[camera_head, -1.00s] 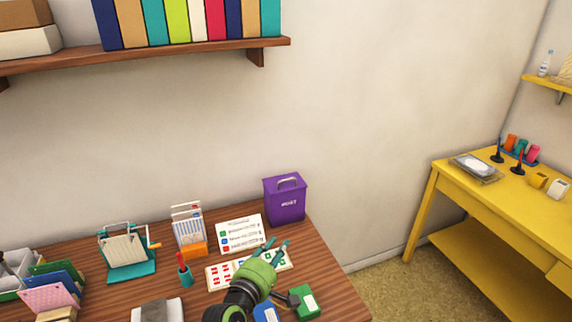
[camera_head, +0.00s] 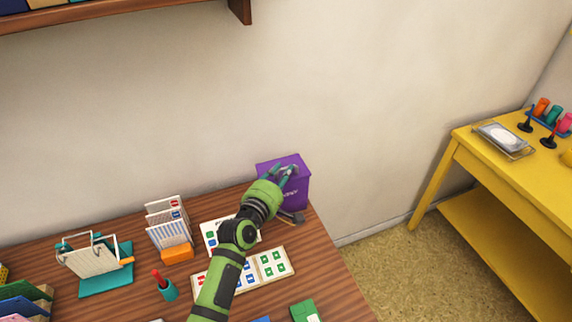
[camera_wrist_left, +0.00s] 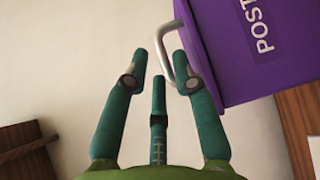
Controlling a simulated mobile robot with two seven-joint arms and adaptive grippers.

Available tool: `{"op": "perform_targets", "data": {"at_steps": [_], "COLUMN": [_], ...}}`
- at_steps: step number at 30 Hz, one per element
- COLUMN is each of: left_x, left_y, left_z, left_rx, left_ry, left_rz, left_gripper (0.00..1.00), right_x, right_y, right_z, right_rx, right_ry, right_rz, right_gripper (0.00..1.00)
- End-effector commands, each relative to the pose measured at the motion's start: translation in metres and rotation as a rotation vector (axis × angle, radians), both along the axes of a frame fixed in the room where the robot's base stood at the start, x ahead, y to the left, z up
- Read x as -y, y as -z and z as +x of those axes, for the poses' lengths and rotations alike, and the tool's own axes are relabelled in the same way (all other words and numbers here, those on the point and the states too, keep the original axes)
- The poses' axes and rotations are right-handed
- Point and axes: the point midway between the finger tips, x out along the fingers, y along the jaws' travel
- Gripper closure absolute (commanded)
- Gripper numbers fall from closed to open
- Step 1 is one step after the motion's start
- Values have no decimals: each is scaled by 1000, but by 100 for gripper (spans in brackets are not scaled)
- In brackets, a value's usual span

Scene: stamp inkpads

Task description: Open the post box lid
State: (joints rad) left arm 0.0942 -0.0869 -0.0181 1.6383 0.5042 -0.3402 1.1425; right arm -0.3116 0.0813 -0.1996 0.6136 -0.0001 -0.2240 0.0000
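The purple post box (camera_head: 301,190) stands at the back right corner of the table, against the wall. Its lid looks shut, with a grey handle on top (camera_wrist_left: 164,42). In the left wrist view the post box (camera_wrist_left: 235,60) fills the upper right, with its POST label turned sideways. My left gripper (camera_head: 282,172) is at the lid handle, in front of the box. In the left wrist view its fingers (camera_wrist_left: 160,62) are apart, with the handle's bar reaching between the tips. Contact cannot be told. My right gripper is not in view.
A card with green, blue and red marks (camera_head: 275,265) lies beneath my arm. A letter rack (camera_head: 170,228), a red pen in a teal cup (camera_head: 166,288) and a teal stand (camera_head: 105,270) stand left. A yellow table (camera_head: 500,180) is apart at right.

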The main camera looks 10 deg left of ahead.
Motion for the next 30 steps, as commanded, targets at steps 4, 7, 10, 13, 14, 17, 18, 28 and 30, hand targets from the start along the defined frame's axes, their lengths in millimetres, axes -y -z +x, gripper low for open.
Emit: {"op": "perform_targets", "data": {"at_steps": [4, 7, 10, 13, 14, 17, 18, 28, 30], "left_x": [3, 4, 5, 5, 5, 5, 5, 4, 1], "left_y": [2, 2, 3, 3, 3, 3, 3, 2, 0], "left_z": [18, 24, 27, 28, 28, 28, 28, 28, 30], "left_rx": [0, 1, 0, 1, 1, 0, 0, -5, -12], "left_ry": [0, -1, -1, -1, -1, -1, -1, -2, -1], "left_rz": [1, 1, 1, 1, 1, 1, 1, -1, -7], "left_gripper": [73, 73, 73, 73, 73, 73, 85, 100, 100], "right_x": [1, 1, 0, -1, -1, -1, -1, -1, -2], "right_y": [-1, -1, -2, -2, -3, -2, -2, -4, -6], "right_z": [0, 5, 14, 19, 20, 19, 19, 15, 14], "right_rx": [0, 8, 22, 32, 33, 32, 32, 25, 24], "right_ry": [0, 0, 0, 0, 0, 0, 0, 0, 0], "right_rz": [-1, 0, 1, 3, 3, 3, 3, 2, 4], "right_gripper": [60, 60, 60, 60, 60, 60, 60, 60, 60]}}
